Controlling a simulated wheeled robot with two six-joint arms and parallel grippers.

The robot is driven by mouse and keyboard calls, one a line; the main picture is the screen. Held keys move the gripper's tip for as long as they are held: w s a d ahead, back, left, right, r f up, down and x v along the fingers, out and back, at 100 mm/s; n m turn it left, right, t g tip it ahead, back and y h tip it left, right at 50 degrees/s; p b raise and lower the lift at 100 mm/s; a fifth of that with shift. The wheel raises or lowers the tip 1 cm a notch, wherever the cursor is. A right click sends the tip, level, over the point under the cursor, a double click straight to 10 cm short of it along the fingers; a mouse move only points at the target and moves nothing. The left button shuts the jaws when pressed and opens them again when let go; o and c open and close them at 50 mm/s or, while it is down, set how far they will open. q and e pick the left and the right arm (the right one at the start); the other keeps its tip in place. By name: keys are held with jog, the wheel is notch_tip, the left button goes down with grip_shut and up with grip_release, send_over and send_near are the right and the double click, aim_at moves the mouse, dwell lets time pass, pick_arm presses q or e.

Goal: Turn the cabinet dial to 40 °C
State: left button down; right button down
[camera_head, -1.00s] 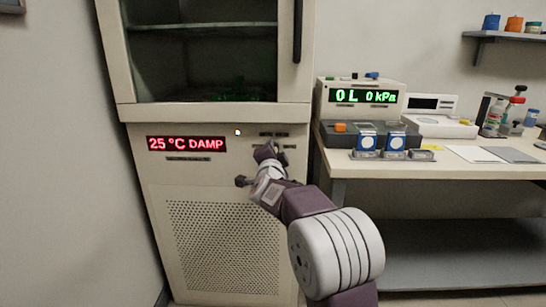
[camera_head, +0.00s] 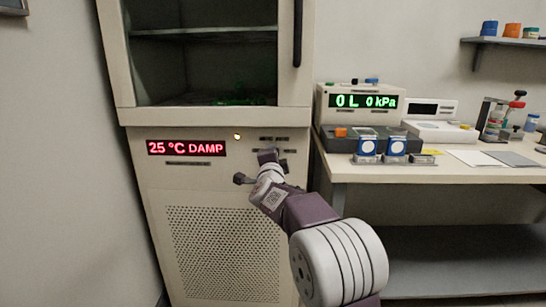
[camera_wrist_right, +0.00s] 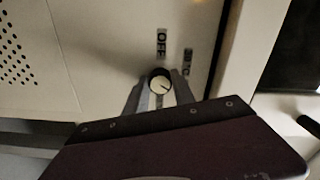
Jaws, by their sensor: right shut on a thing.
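The tall cabinet (camera_head: 152,190) stands in front of me. Its red display (camera_head: 186,148) reads "25 °C DAMP". The dial (camera_wrist_right: 160,80), a small round knob with a pale face and a dark pointer line, shows in the right wrist view, below an "OFF" label (camera_wrist_right: 161,42) and another label that I cannot read fully. My right gripper (camera_wrist_right: 158,88) is shut on the dial, one finger on each side. In the head view my right gripper (camera_head: 268,163) is against the cabinet's front panel and hides the dial. My left gripper is not in view.
A small lit lamp (camera_head: 237,136) is on the panel. The cabinet's dark window and door handle (camera_head: 298,30) are above. A bench (camera_head: 440,172) to the right holds a box reading "0 L 0 kPa" (camera_head: 360,101) and several instruments. The wall is close on the left.

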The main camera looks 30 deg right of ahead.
jog(key=c, duration=1.1)
grip_release()
jog(key=shift+o, duration=0.2)
jog(key=p+v, duration=0.2)
jog(key=v, duration=0.7)
